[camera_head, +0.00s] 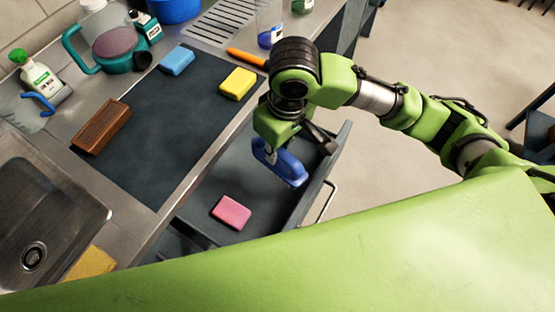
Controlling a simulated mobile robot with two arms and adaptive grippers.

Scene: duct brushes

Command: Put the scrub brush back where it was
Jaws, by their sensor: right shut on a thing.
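The blue scrub brush (287,168) is in my right gripper (282,142), which is shut on it and points down. The brush is over the open drawer (262,208), near the drawer's right side. The gripper hides part of its top. I cannot tell whether its underside touches the drawer floor. My left gripper is not in view.
A pink sponge (231,212) lies in the drawer. On the counter's dark mat (165,130) are a blue sponge (177,60), a yellow sponge (238,83) and a brown block (102,127). Bottles and jugs stand behind. A sink (35,215) is at left.

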